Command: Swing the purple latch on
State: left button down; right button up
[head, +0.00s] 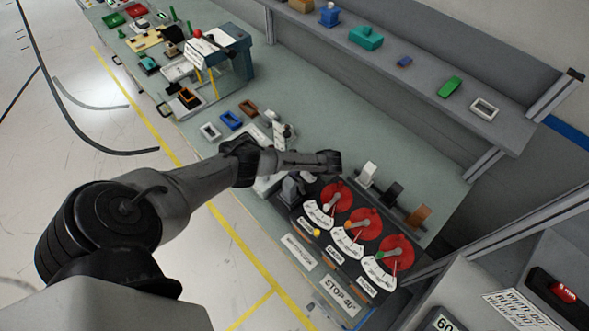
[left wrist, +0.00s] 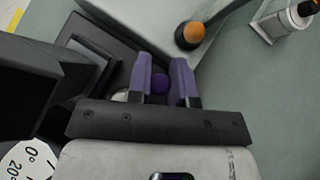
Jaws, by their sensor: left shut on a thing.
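In the left wrist view my left gripper (left wrist: 163,72) has its two purple-grey fingers closed on the sides of a small round purple knob (left wrist: 160,84), taken as the purple latch's handle. The rest of the latch is hidden by the fingers and the gripper body. In the head view my left arm reaches over the near left end of the dashboard module (head: 309,249), and I cannot make out the purple knob there. My right gripper is in neither view.
The module carries several red dials (head: 365,224) with white scales. White, black and orange upright pieces (head: 417,215) stand behind them. An orange knob (left wrist: 193,34) sits close beyond the fingers.

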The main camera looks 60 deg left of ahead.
pick_arm(q)
jog(key=m, duration=0.1)
jog(key=m+t+p, duration=0.1)
jog(key=w+m+y, duration=0.1)
jog(key=shift+d+r+t+p, duration=0.2)
jog(key=shift+d+t+p, duration=0.05)
jog(key=shift+t+p, duration=0.15)
jog(key=m+t+p, duration=0.1)
jog(key=w+d+m+t+y+p, duration=0.1)
jog(key=m, duration=0.1)
jog(key=shift+w+t, duration=0.1)
jog(key=shift+t, duration=0.3)
jog(key=m, duration=0.1)
jog(key=m+t+p, duration=0.1)
jog(key=w+m+t+p, duration=0.1)
jog(key=shift+d+m, duration=0.4)
jog(key=shift+d+f+m+t, duration=0.1)
jog(key=shift+d+m+t, duration=0.1)
jog(key=shift+m+t, duration=0.3)
jog(key=shift+p, duration=0.3)
jog(key=c, duration=1.3)
grip_release()
jog(key=shift+d, duration=0.1)
